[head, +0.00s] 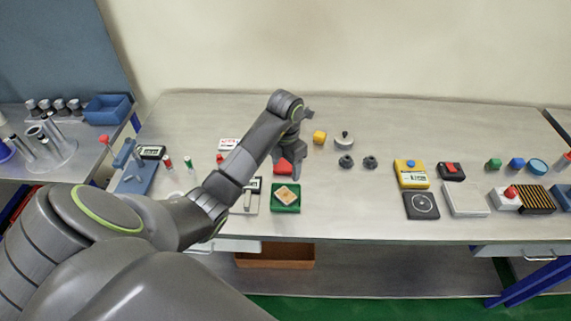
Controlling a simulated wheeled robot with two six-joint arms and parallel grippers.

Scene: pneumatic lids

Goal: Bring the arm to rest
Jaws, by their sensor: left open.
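My left arm (245,155) comes in from the lower left and reaches out over the middle of the workbench. Its forearm rises to a bent wrist. My left gripper (287,172) points down, open, with its fingers close to a red object (284,166) behind a green tray (286,208). I see nothing held between the fingers. Whether a finger touches the red object I cannot tell. The green tray holds a tan square piece (287,195). My right gripper is not in view.
A yellow cube (319,137), a round metal weight (343,138) and two dark knobs (346,161) lie right of the gripper. A yellow device (411,173) and several button boxes stand farther right. A blue stand (135,178) and small tubes are at left. The bench's back strip is clear.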

